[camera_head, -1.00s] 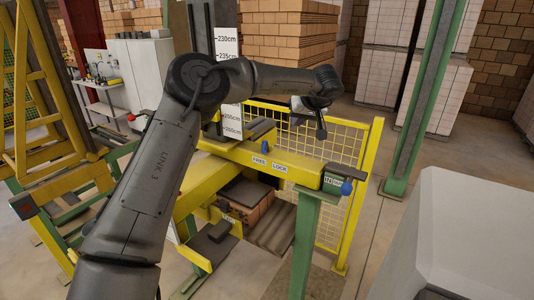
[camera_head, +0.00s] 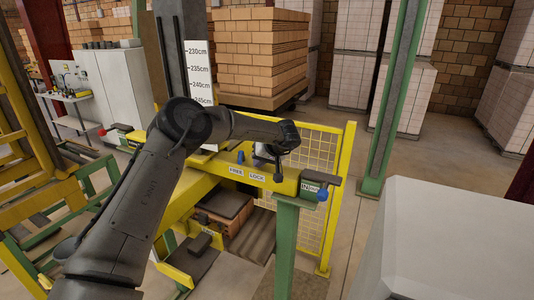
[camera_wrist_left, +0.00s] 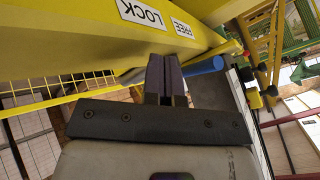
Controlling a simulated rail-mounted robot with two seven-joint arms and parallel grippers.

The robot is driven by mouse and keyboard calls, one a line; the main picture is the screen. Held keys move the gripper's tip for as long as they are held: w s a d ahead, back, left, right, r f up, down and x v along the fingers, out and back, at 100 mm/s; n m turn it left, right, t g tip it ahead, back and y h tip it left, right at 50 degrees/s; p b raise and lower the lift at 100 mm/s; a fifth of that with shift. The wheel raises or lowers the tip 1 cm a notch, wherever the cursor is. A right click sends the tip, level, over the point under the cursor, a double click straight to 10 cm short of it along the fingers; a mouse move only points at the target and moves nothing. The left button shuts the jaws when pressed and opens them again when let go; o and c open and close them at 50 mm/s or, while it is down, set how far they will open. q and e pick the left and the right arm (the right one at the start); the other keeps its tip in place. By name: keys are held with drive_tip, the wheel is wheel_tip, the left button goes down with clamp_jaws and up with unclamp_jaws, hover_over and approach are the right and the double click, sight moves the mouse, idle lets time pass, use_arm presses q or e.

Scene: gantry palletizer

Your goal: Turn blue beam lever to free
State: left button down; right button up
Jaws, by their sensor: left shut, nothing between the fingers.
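The yellow beam (camera_head: 215,165) carries white FREE (camera_head: 236,172) and LOCK (camera_head: 257,177) labels. A small blue lever part (camera_head: 240,157) shows above the beam, behind the FREE label. In the left wrist view a blue cylindrical handle (camera_wrist_left: 205,66) sticks out to the right of my fingers, beyond the FREE label (camera_wrist_left: 187,28). My left gripper (camera_head: 278,176) is at the beam near the LOCK label. Its dark fingers (camera_wrist_left: 166,78) are together and empty, right beside the handle; whether they touch it I cannot tell. My right gripper is out of view.
A yellow mesh fence (camera_head: 325,150) stands behind. A large pale block (camera_head: 455,240) fills the lower right. Open floor lies between block and fence.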

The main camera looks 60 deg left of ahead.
sight(241, 160)
use_arm(q)
drive_tip(key=shift+s+a+r+p, duration=0.25)
drive_tip(key=shift+s+a, duration=0.1)
drive_tip(key=shift+s, duration=0.4)
drive_tip(key=shift+s+a+r+p, duration=0.25)
drive_tip(key=shift+s+a, duration=0.1)
drive_tip(key=shift+s, duration=0.4)
drive_tip(key=shift+s+m+t, duration=0.25)
drive_tip(key=shift+m+t, duration=0.05)
drive_tip(key=shift+m, duration=0.1)
drive_tip(key=shift+s, duration=0.1)
drive_tip(key=shift+s+a+r+m+t+y+p, duration=0.1)
drive_tip(key=shift+s+m+t+y+p, duration=0.1)
drive_tip(key=shift+s+m+t+p, duration=0.35)
drive_tip(key=shift+s+a+r+m+t+y+p, duration=0.1)
drive_tip(key=shift+s+m+t+y+p, duration=0.2)
drive_tip(key=shift+m, duration=0.45)
drive_tip(key=shift+s+a+f+m+t+p, duration=0.1)
drive_tip(key=shift+s+a+m+t+p, duration=0.05)
drive_tip(key=shift+s+m+t+p, duration=0.4)
drive_tip(key=shift+s+a+f+m+t+p, duration=0.1)
drive_tip(key=shift+s+a+m+t+p, duration=0.1)
drive_tip(key=shift+m+t, duration=0.4)
drive_tip(key=shift+m, duration=0.25)
drive_tip(key=shift+d, duration=0.15)
